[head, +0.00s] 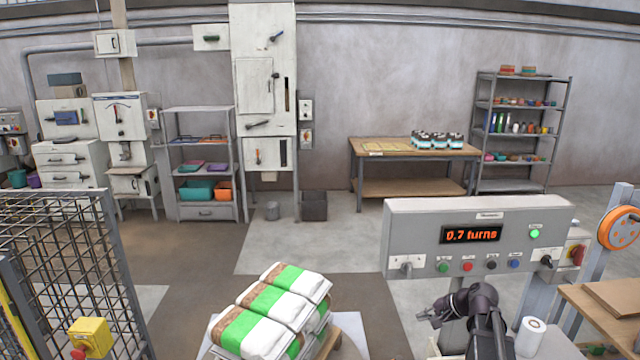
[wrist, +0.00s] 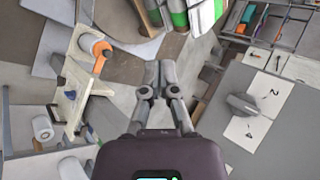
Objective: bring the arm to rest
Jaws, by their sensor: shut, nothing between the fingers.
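My gripper (head: 426,317) is low at the lower right of the head view, in front of the grey control panel (head: 410,228) and just below its bottom edge. My dark arm (head: 485,305) is bent up beside it. In the wrist view my gripper (wrist: 160,72) has its two fingers together with nothing between them, over bare floor. It appears apart from everything around it.
The panel's display (head: 471,234) reads "0.7 turns" and a green lamp (head: 535,233) is lit. White-green bags (head: 270,312) are stacked left of my arm. A white roll (head: 530,336) and an orange reel (head: 620,228) are at right. A mesh fence (head: 70,260) stands at left.

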